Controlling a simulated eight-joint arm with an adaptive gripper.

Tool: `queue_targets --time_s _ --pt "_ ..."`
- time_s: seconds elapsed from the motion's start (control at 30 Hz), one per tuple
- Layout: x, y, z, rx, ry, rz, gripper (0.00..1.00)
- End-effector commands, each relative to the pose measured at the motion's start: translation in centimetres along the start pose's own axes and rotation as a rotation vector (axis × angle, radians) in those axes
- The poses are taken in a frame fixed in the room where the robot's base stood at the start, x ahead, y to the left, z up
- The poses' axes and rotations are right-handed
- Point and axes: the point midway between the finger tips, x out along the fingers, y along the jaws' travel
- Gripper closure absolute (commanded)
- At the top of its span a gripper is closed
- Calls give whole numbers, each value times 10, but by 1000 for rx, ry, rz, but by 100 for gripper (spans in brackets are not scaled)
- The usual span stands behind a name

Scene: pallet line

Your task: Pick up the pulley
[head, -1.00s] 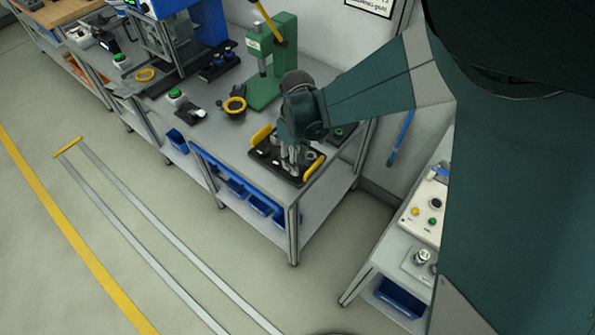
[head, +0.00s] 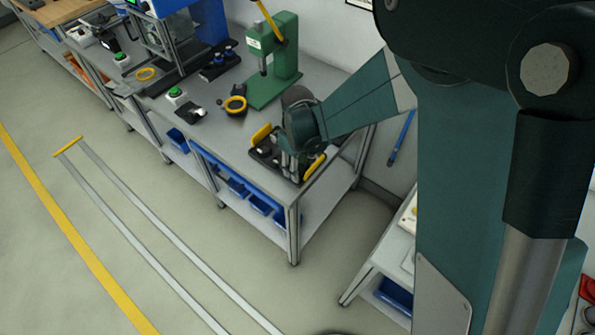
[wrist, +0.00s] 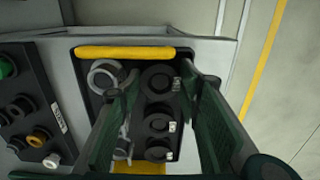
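A black tray (wrist: 143,61) with a yellow bar handle (wrist: 125,53) along each of two sides lies under my gripper (wrist: 162,88). It also shows at the workbench's near right end in the head view (head: 261,157). In the wrist view it holds a column of dark round parts (wrist: 158,122) and a grey ring-like part (wrist: 107,77). I cannot tell for sure which is the pulley. My gripper is open, its fingers on either side of the dark column, with the left finger between that column and the grey ring. Contact cannot be told. In the head view my gripper (head: 292,167) hides part of the tray.
A green press (head: 277,60) stands behind on the workbench (head: 215,127). A dark holder with a yellow ring (head: 235,104) lies left of the tray. A dark panel with several round parts (wrist: 35,115) lies beside the tray. Blue bins (head: 259,204) sit below.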

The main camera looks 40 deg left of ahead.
Motion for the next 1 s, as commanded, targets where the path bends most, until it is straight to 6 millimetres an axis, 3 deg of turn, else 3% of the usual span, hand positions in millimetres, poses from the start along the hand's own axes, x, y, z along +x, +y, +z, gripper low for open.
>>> queue_targets --time_s 0.27,0.43,0.77,1.0 --pt "0 0 0 0 0 0 65" --pt "0 0 0 0 0 0 83" --pt "-1 0 0 0 0 0 83" --pt "-13 0 0 0 0 0 83"
